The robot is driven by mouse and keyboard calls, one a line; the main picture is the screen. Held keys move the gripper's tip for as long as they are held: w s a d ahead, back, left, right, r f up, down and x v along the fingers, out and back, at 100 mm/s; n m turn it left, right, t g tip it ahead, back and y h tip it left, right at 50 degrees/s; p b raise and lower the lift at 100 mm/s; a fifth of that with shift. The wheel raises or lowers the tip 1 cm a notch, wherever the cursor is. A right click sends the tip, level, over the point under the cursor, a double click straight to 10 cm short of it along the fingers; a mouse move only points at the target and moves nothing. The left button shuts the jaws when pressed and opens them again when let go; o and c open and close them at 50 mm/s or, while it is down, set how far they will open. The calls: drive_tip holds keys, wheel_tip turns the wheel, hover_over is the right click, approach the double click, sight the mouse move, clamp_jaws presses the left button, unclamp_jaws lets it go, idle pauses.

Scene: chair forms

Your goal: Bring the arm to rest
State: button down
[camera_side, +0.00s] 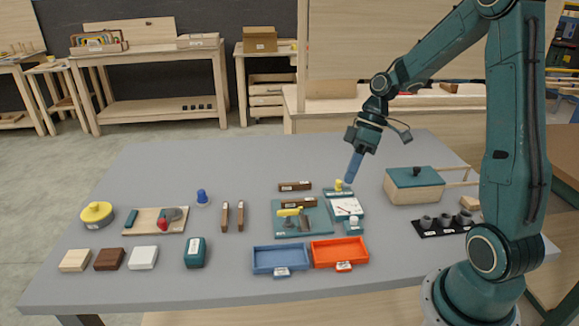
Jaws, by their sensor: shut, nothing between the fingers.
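My gripper (354,166) is at the end of my teal arm, pointing down and slightly left above the right-middle part of the grey table (150,170). Its blue fingers are together with nothing between them. The tips are just above or beside a small yellow piece (341,186) at the back of a teal holder with a white card (346,207). I cannot tell whether the tips touch the yellow piece.
A teal mat with tools (290,228) lies left of the holder. Blue (280,258) and orange (338,252) trays are in front. A teal-lidded wooden box (414,186) and a black rack with grey cups (442,225) stand right. The table's back left is clear.

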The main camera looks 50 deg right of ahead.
drive_tip(key=s+a+r+m+t+h, duration=0.4)
drive_tip(key=s+a+r+m+h, duration=0.1)
drive_tip(key=s+a+r, duration=0.5)
drive_tip(key=shift+s+a+r+m+t, duration=0.15)
drive_tip(key=shift+s+r+m+t, duration=0.2)
drive_tip(key=shift+s+r, duration=1.25)
drive_tip(key=shift+s+f, duration=0.3)
drive_tip(key=shift+f, duration=0.05)
